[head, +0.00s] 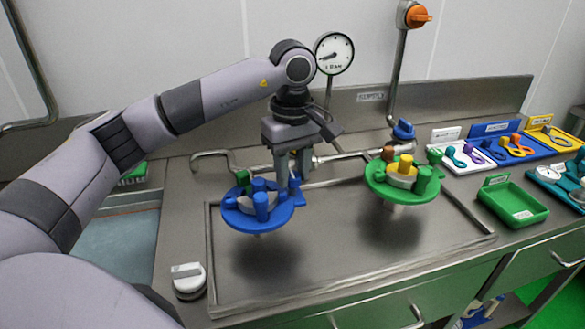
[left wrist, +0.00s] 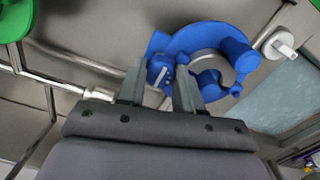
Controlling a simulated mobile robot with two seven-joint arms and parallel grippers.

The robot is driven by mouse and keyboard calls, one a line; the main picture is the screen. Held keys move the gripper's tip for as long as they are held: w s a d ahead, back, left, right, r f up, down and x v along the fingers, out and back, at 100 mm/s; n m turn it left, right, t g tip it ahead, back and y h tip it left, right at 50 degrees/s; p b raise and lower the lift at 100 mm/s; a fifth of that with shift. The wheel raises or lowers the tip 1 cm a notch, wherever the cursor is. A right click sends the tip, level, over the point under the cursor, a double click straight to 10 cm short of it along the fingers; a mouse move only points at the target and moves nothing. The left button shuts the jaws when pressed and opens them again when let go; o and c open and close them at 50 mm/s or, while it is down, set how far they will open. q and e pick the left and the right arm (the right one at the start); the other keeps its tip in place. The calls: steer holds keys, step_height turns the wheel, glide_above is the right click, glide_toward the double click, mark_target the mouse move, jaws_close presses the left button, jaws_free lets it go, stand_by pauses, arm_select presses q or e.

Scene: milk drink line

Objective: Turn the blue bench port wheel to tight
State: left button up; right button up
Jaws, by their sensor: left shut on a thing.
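The blue port wheel (head: 281,220) is a flat ring with upright pegs around a pale hub, above the steel bench. It also shows in the left wrist view (left wrist: 190,38). My left gripper (head: 292,178) points down at the wheel's back right side. In the left wrist view its two fingers (left wrist: 160,88) are on either side of one blue peg (left wrist: 160,68), shut on it. Any tight mark on the wheel cannot be made out. My right gripper is not in view.
A green wheel (head: 405,193) with a yellow centre stands to the right. A gauge (head: 334,53) and pipes are behind. A green tray (head: 512,203) and tool trays are at the right. A white knob (head: 187,280) is at the front left. Bare bench lies in front of the wheels.

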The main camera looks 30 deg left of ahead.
mark_target(293, 175)
arm_select(q)
steer(key=shift+r, duration=0.1)
steer(key=o, duration=1)
steer(key=shift+o, duration=0.2)
step_height(293, 175, up, 7)
steer(key=shift+r, duration=0.1)
